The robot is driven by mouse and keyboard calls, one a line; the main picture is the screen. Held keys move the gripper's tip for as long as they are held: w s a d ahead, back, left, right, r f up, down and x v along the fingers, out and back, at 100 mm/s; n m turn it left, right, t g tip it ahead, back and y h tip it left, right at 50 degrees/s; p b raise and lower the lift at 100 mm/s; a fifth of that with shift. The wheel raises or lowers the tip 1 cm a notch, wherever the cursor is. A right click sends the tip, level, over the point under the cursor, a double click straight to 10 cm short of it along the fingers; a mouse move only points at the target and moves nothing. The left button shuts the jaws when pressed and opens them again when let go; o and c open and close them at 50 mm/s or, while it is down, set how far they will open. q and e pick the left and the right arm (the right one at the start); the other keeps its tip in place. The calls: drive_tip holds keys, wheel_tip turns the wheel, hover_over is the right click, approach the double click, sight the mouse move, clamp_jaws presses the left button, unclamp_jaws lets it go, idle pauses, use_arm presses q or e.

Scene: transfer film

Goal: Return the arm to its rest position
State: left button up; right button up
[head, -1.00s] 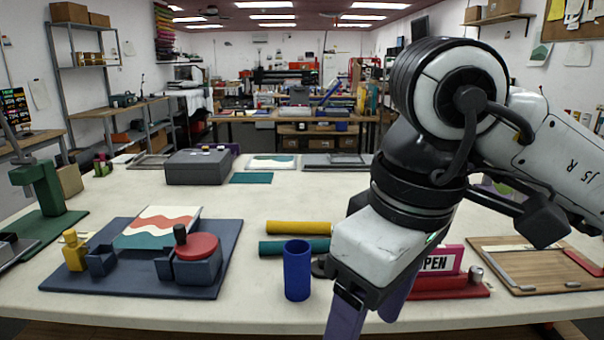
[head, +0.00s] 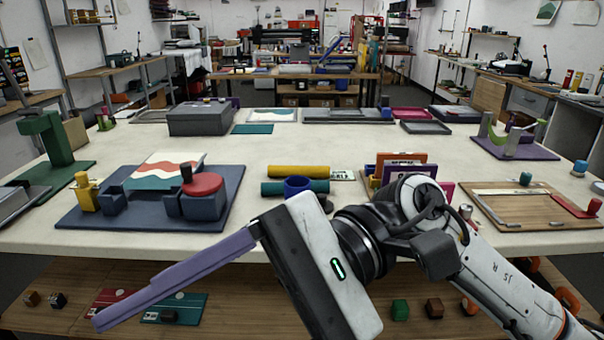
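My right arm comes in from the right, and its white-and-black wrist hangs in front of the table's front edge. My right gripper (head: 100,318) points to the lower left with long purple fingers, over the wooden lower shelf in the picture. The fingers overlap from this side, so their gap is hidden. I see nothing held at the visible fingertip. My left gripper is not in view.
Small blocks lie on the lower shelf (head: 235,285).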

drive_tip(key=w+d+m+t+y+b, duration=0.3)
drive_tip(key=w+m+t+y, duration=1)
drive_tip(key=m, duration=1.4)
drive_tip(key=w+d+f+m+t+h, duration=0.4)
drive_tip(key=f+m+t+h, duration=0.3)
drive_tip(key=m, duration=0.4)
drive_tip(key=w+d+f+m+t+h, duration=0.55)
drive_tip(key=f+m+t, duration=0.3)
drive_tip(key=m, duration=0.25)
drive_tip(key=s+d+f+m+g+h+b, duration=0.1)
drive_tip(key=s+d+f+m+g+h, duration=0.2)
drive_tip(key=f, duration=0.5)
drive_tip(key=d+f+m+h, duration=0.2)
drive_tip(key=f+m+h, duration=0.1)
drive_tip(key=f+m, duration=0.4)
drive_tip(key=s+d+f+m+g+h+b, duration=0.1)
drive_tip(key=s+d+f+m+g+h, duration=0.15)
drive_tip(key=f, duration=0.65)
drive_tip(key=s+d+f+m+g+h, duration=0.1)
drive_tip(key=s+d+f+m+g, duration=0.1)
drive_tip(key=s+f, duration=0.5)
drive_tip(key=s+d+f+m+g+h+b, duration=0.1)
drive_tip(key=s+d+f+m+g, duration=0.1)
drive_tip(key=s+f+m, duration=0.3)
wheel_tip(320, 180, down, 4)
drive_tip(key=shift+s+d+f+g+h, duration=0.25)
drive_tip(key=shift+s+g, duration=0.35)
drive_tip(key=shift+s, duration=0.4)
